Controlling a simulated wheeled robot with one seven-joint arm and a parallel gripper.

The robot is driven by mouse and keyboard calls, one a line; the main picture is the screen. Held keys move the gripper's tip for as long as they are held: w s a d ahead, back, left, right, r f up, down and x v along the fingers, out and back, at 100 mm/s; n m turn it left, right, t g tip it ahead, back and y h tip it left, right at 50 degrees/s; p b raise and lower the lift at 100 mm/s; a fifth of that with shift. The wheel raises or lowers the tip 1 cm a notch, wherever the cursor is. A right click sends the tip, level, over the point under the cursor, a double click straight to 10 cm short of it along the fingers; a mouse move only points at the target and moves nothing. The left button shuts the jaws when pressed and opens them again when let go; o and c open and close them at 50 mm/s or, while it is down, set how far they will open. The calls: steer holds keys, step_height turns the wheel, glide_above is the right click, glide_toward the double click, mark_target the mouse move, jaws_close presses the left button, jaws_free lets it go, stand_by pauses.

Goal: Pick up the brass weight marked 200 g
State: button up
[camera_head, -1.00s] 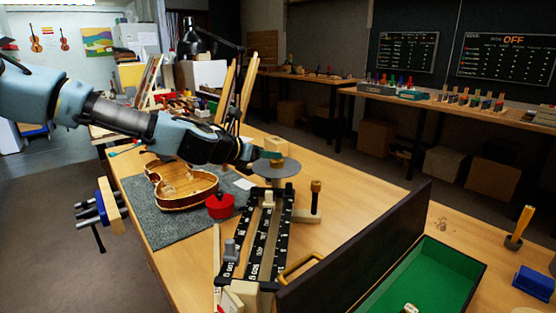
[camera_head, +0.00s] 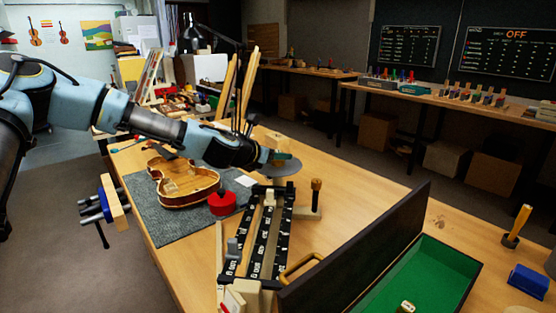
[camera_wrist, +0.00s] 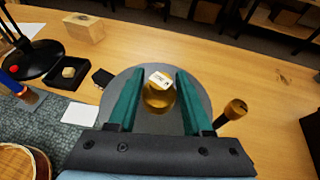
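In the wrist view a brass weight (camera_wrist: 157,98) with a pale label on top stands on the round grey pan (camera_wrist: 198,103). The label's marking is too small to read surely. My gripper (camera_wrist: 158,74) is open, its two green fingers on either side of the weight with gaps showing. In the head view my gripper (camera_head: 279,157) is over the scale's pan (camera_head: 284,170), and the weight there is hidden. Another small brass piece with a pale top (camera_head: 407,306) sits in the green-lined box (camera_head: 440,265) at the lower right.
The scale's black marked beams (camera_head: 270,235) run toward me from the pan. A red round object (camera_head: 222,204) and a violin body (camera_head: 185,182) lie left. The box's upright dark lid (camera_head: 355,255) rises beside the scale.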

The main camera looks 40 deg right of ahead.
steer(key=c, duration=0.6)
jaws_close()
steer(key=shift+a+f, duration=0.1)
steer(key=shift+f, duration=0.05)
